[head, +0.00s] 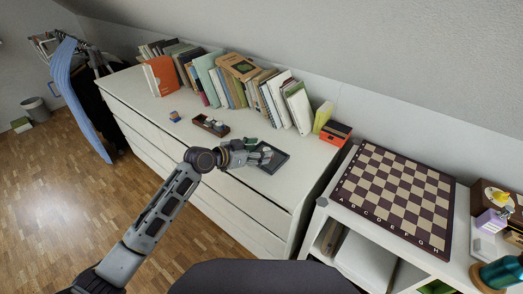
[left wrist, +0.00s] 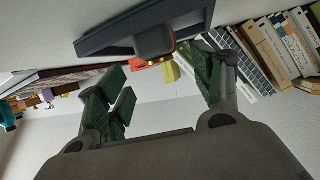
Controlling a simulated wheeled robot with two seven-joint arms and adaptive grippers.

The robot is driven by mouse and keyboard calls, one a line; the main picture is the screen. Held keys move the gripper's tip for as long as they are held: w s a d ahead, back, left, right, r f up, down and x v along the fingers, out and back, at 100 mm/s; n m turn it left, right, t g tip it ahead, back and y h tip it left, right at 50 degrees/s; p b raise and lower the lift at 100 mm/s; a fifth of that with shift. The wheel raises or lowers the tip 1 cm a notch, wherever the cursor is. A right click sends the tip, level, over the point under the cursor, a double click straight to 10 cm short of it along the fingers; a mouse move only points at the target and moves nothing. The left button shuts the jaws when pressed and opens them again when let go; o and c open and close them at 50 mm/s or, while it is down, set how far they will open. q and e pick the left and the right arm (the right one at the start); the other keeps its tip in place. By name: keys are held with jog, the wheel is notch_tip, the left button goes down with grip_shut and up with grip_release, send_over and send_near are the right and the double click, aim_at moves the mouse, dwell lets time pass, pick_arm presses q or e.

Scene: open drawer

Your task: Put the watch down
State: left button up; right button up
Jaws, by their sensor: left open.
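A dark grey, rounded-square piece (left wrist: 154,40), which looks like the watch, shows in the left wrist view between my open fingers. It overlaps the edge of a dark shallow tray (left wrist: 97,44); I cannot tell whether it touches it. In the head view the tray (head: 273,168) lies on the white dresser top, and the watch cannot be made out clearly by the gripper. My left gripper (head: 262,156) is open over the tray's left part; its green-padded fingers (left wrist: 162,82) are spread apart. My right gripper is out of view.
A row of books (head: 225,82) stands along the dresser's back. A small brown tray (head: 210,125) with items lies left of my gripper. A red-black box (head: 335,133) stands at the right end. A chessboard (head: 394,197) covers the lower shelf unit at right.

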pick_arm(q)
jog(key=v, duration=0.8)
jog(key=shift+v, duration=1)
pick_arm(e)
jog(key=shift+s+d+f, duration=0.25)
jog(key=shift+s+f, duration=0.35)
pick_arm(q)
jog(key=shift+r, duration=0.1)
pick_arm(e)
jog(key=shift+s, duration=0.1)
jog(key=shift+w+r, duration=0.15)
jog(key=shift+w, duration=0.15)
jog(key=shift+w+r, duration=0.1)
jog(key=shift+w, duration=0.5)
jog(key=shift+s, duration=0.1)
